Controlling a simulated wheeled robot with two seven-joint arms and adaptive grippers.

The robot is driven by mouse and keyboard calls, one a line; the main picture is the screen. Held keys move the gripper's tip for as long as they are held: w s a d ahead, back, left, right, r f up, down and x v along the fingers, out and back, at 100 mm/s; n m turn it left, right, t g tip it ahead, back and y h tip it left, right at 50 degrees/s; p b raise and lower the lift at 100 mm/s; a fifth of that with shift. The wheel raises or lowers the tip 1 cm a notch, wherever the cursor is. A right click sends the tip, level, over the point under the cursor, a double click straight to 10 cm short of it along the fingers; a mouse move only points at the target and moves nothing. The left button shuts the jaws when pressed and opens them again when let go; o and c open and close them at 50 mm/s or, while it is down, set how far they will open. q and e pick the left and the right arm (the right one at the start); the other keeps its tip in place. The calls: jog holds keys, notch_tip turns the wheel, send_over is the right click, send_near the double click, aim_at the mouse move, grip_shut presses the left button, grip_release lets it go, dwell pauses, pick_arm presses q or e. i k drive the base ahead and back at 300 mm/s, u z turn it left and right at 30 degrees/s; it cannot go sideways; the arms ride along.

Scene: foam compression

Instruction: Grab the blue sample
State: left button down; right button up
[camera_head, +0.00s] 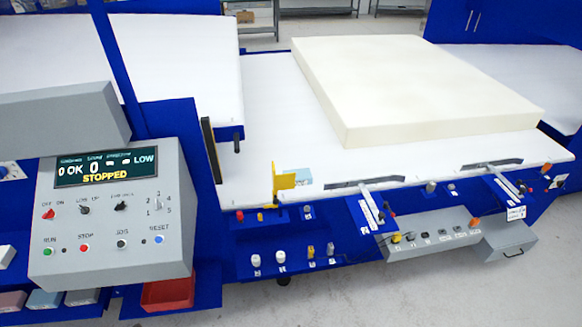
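Several small blocks lie at the lower left edge, below the control panel: a pinkish one, a pale blue-grey block (45,299) and a grey one. The blue-grey block is the bluest of these, between the other two. A small light blue piece (303,176) also shows on the white table, partly behind a yellow flag-like plate (285,181). I cannot tell for sure which of the two is the blue sample. Neither my left nor my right gripper is in view.
A grey control panel (110,215) reading STOPPED stands at the left. A red tray (168,293) is below it. A large cream foam slab (415,85) lies on the white table (262,120). Levers and knobs line the table's blue front. Bare floor is at the bottom right.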

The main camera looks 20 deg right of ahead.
aim_at(304, 176)
jog(key=z, duration=0.3)
jog(key=i, duration=0.45)
jog(key=z, duration=0.8)
jog(key=i, duration=0.7)
jog(key=z, duration=0.15)
